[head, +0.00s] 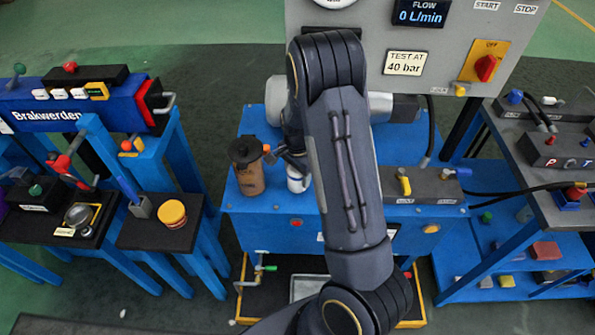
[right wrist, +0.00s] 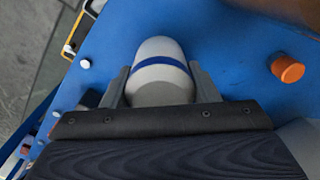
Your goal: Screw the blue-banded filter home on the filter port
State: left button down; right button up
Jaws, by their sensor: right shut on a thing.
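The blue-banded filter (right wrist: 160,82) is a pale, rounded cylinder with a dark blue stripe, seen in the right wrist view. My right gripper (right wrist: 155,85) is shut on it, one finger on each side. In the head view a small part of the white filter (head: 296,181) shows at the left edge of my arm, at the blue stand. My right gripper (head: 288,158) is partly hidden there by my own arm. I cannot make out the filter port, nor tell whether the filter is seated. My left gripper is not in view.
A grey panel (head: 440,55) rises behind. The blue stand (head: 262,226) carries a grey block with a yellow lever (head: 404,184) at right.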

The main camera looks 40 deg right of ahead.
jog(key=shift+r+m+p, duration=0.2)
jog(key=shift+m+p, duration=0.4)
jog(key=shift+m, duration=0.3)
jog(key=shift+a+m+p, duration=0.1)
jog(key=shift+m+p, duration=0.3)
jog(key=shift+m, duration=0.4)
jog(key=shift+f+m, duration=0.1)
jog(key=shift+m, duration=0.5)
jog(key=shift+f+m, duration=0.15)
jog(key=shift+m, duration=0.15)
